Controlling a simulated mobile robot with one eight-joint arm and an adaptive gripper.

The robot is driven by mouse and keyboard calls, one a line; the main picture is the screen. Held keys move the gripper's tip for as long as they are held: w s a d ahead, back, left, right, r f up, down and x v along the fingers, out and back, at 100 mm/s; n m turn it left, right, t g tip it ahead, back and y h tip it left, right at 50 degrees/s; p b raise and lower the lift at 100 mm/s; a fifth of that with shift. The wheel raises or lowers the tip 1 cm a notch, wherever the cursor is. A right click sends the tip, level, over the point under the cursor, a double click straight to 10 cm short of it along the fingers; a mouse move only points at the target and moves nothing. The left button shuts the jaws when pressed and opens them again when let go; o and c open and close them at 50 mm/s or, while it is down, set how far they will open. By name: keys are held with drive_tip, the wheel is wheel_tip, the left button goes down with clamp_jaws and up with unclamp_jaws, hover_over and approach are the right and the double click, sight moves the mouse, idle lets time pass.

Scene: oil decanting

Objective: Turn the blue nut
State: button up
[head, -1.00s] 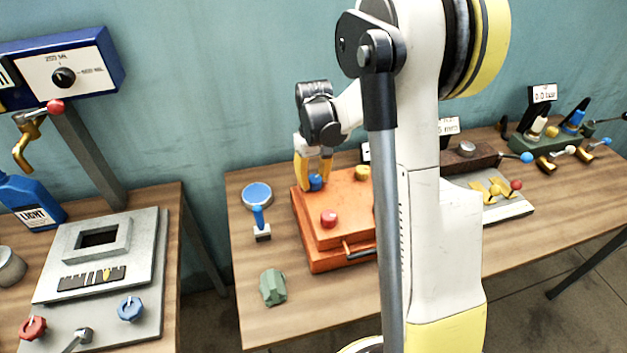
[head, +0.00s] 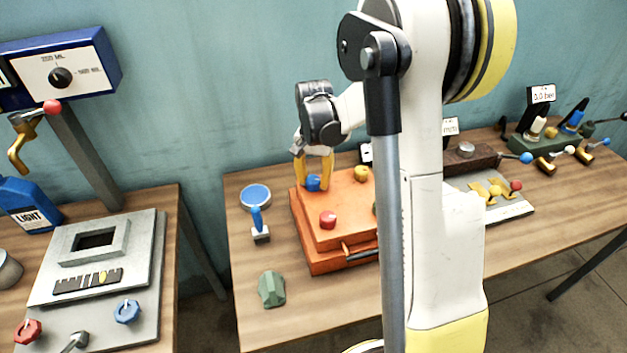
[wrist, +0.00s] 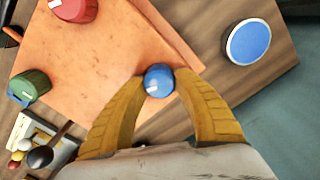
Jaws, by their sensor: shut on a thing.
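The blue nut (head: 313,184) is a small round piece with a white mark, on the back left of the orange block (head: 325,243). In the wrist view the blue nut (wrist: 159,80) sits between the two yellow fingers of my gripper (wrist: 160,82). In the head view my gripper (head: 313,180) reaches down onto it from above, its fingers on either side. It is shut on the nut. The red nut (head: 328,219) and yellow nut (head: 361,174) stand on the same block, apart from the gripper. A green nut (wrist: 30,86) shows in the wrist view.
A round blue-topped dish (head: 256,196), a blue-handled stamp-like tool (head: 259,224) and a green piece (head: 271,290) lie left of the block. A black-handled bar (head: 358,253) sticks out at its front. My arm hides part of the table.

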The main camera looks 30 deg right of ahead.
sight(314, 178)
drive_tip(key=shift+m, duration=0.6)
drive_tip(key=o, duration=1.2)
wheel_tip(314, 178, up, 12)
drive_tip(key=shift+r, duration=0.1)
drive_tip(key=shift+s, duration=0.1)
